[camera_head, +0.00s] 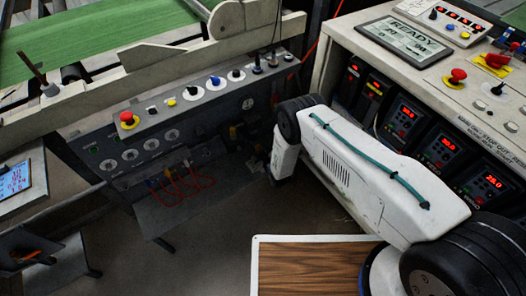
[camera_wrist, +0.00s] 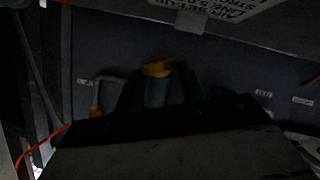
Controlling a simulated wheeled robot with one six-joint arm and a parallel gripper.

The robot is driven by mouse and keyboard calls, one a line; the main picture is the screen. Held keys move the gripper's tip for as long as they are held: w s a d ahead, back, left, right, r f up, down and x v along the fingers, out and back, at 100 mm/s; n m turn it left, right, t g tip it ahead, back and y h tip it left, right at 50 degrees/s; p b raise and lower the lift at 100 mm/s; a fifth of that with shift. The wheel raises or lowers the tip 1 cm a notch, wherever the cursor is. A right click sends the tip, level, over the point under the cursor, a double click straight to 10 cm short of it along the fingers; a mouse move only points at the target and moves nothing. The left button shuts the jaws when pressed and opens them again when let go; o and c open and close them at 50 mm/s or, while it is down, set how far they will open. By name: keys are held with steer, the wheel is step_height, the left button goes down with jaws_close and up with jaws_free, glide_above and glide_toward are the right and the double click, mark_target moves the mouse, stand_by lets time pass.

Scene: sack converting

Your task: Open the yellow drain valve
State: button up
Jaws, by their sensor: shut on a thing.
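The yellow drain valve handle (camera_wrist: 157,67) shows in the middle of the dim wrist view, in front of a dark grey panel. My gripper (camera_wrist: 158,77) is shut on the yellow handle, with its dark fingers on either side of it. The valve's body is hidden behind the fingers and the wrist. How far the handle is turned cannot be told. In the head view my white arm reaches down beside the machine's control panel, and my gripper is hidden behind it.
A grey pipe with a yellow end (camera_wrist: 95,112) stands left of the gripper. A labelled ledge (camera_wrist: 215,12) hangs above it. In the head view, the white control cabinet (camera_head: 430,75) is close on the arm's right, and orange cables (camera_head: 185,185) hang at the left.

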steer(key=n, duration=0.1)
steer(key=n+t+h, duration=0.1)
steer(key=n, duration=0.1)
steer(key=n+t, duration=0.1)
steer(key=shift+s+a+f+h, duration=0.1)
steer(key=shift+a+f+h, duration=0.15)
steer(key=shift+f+h, duration=0.05)
steer(key=n+t, duration=0.1)
steer(key=n, duration=0.2)
steer(key=n+t, duration=0.1)
steer(key=n, duration=0.1)
steer(key=shift+a+f+t+h, duration=0.1)
steer(key=shift+f+t+h, duration=0.2)
steer(key=shift+f, duration=0.05)
steer(key=shift+n, duration=0.3)
steer(key=o, duration=1)
steer(key=shift+s, duration=0.1)
steer(key=shift+s, duration=0.1)
